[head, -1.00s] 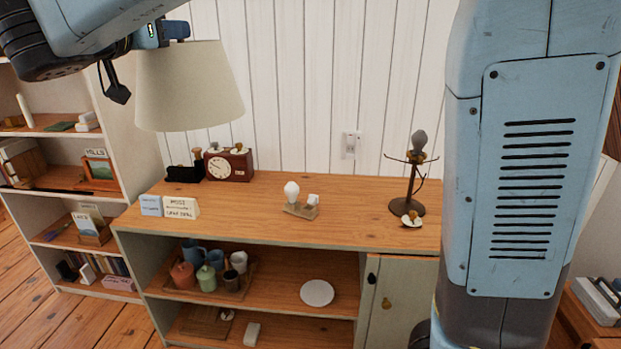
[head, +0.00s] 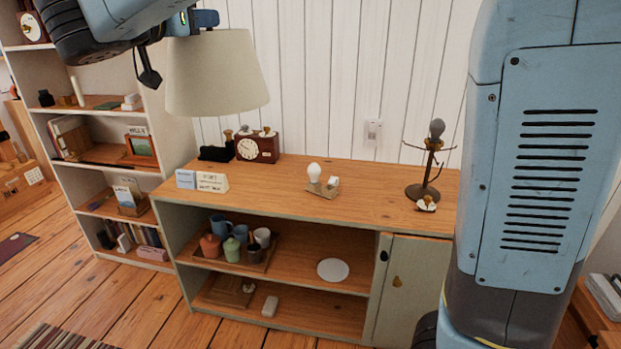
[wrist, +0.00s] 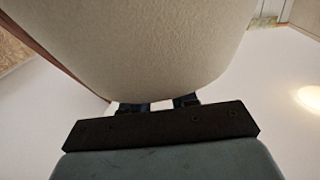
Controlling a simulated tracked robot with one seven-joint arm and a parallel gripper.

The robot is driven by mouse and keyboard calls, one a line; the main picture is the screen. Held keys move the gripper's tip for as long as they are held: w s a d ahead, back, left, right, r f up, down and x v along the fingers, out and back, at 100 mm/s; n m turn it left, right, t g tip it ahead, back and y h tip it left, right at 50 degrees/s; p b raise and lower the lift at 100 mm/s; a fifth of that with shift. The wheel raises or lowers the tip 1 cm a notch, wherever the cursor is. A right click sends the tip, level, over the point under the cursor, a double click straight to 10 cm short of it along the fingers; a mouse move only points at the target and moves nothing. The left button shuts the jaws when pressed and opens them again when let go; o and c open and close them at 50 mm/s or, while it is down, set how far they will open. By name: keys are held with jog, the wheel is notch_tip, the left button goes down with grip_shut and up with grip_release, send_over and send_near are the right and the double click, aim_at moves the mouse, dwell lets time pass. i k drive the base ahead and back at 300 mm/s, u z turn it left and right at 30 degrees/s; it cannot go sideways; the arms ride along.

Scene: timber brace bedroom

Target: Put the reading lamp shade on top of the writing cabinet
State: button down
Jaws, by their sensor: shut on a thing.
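The cream reading lamp shade (head: 215,75) hangs at the upper left of the head view, in front of and above the left part of the writing cabinet (head: 290,187). My gripper (head: 197,22) is shut on the shade near its top rim. In the wrist view the shade (wrist: 140,45) fills the upper middle, and my gripper's fingers (wrist: 160,105) meet its edge. The fingertips are hidden behind the shade. The cabinet is a low green-sided unit with a wooden top, open shelves and a door at right. The bare lamp stand (head: 432,165) stands upright on the top's right side.
A red clock (head: 258,148), small cards (head: 211,182) and a bulb on a wooden block (head: 321,182) stand on the cabinet top. Mugs (head: 235,240) and a white plate (head: 333,270) are on its shelf. A white bookcase (head: 95,140) stands at left. Bare top shows between bulb and lamp stand.

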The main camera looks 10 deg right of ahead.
aim_at(278, 190)
jog(key=i, duration=0.9)
jog(key=z, duration=0.05)
